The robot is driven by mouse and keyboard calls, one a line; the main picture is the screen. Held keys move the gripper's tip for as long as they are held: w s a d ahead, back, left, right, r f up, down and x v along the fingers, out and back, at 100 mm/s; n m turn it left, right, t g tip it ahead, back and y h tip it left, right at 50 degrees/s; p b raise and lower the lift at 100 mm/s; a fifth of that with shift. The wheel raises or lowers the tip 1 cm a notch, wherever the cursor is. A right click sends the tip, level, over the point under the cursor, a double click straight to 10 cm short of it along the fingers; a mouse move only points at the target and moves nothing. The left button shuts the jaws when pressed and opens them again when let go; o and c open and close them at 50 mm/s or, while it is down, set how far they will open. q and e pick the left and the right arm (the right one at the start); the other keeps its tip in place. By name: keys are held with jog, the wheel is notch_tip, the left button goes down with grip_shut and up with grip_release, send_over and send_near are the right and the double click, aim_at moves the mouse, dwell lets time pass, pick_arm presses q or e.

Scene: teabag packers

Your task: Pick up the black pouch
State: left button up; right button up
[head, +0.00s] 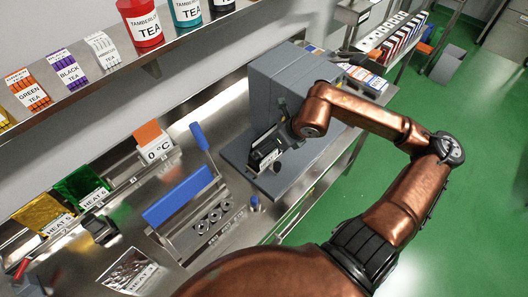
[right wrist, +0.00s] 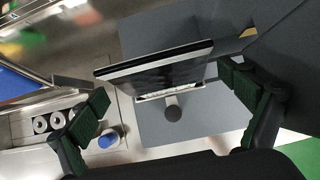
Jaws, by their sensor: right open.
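A black pouch (right wrist: 155,72) stands on edge on the grey machine's base in the right wrist view. It has a pale rim along its top edge and a white strip low on its face. My right gripper (right wrist: 170,105) is open, with one dark green finger on either side of the pouch and visible space between. My left gripper is not in view.
The grey machine (head: 285,80) rises close beside the right gripper. A blue-handled sealer (head: 178,200) and a holder with round holes (head: 212,216) are to the left. Gold (head: 42,216) and green (head: 82,186) pouches stand farther left. A shelf with tea boxes (head: 68,70) runs above.

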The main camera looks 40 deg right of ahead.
aim_at(257, 165)
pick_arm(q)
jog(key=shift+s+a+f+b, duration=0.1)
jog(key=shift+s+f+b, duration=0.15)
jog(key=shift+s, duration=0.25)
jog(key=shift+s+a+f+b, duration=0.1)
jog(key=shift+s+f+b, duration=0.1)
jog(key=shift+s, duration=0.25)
pick_arm(e)
jog(key=x, duration=0.4)
jog(key=shift+w+f, duration=0.1)
jog(key=shift+f, duration=0.15)
jog(key=shift+c, duration=0.5)
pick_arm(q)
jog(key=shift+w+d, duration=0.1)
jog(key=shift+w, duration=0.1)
pick_arm(e)
jog(key=c, duration=0.9)
jog(key=shift+r, duration=0.1)
